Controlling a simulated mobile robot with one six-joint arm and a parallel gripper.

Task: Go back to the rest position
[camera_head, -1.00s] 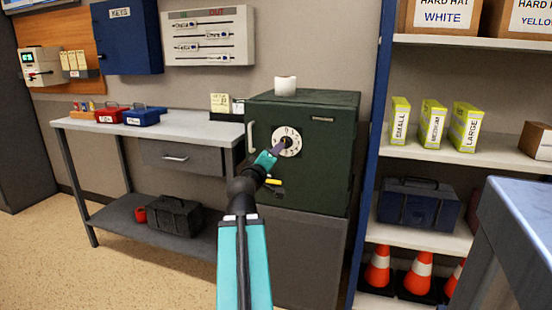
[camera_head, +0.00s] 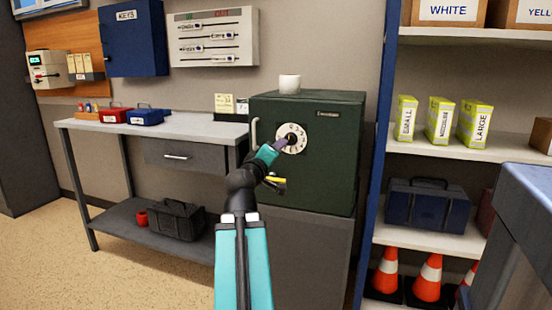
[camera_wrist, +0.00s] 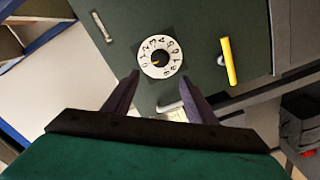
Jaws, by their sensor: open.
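My gripper (camera_head: 280,146) is in front of the dark green safe (camera_head: 335,165), close to its white numbered dial (camera_head: 292,138). In the wrist view my gripper (camera_wrist: 158,92) has its two fingers spread apart with nothing between them. The dial (camera_wrist: 160,57) lies just beyond the fingertips there, and the fingers look clear of it. A yellow-handled lever or key (camera_wrist: 228,60) shows to the right of the dial in the wrist view. The safe door is shut. My arm reaches up from the bottom of the head view.
A steel workbench (camera_head: 200,131) with red and blue boxes is at left. A shelf (camera_head: 455,150) with yellow cartons, a toolbox and cones is at right. A table corner (camera_head: 530,190) juts in at right. Floor at left is clear.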

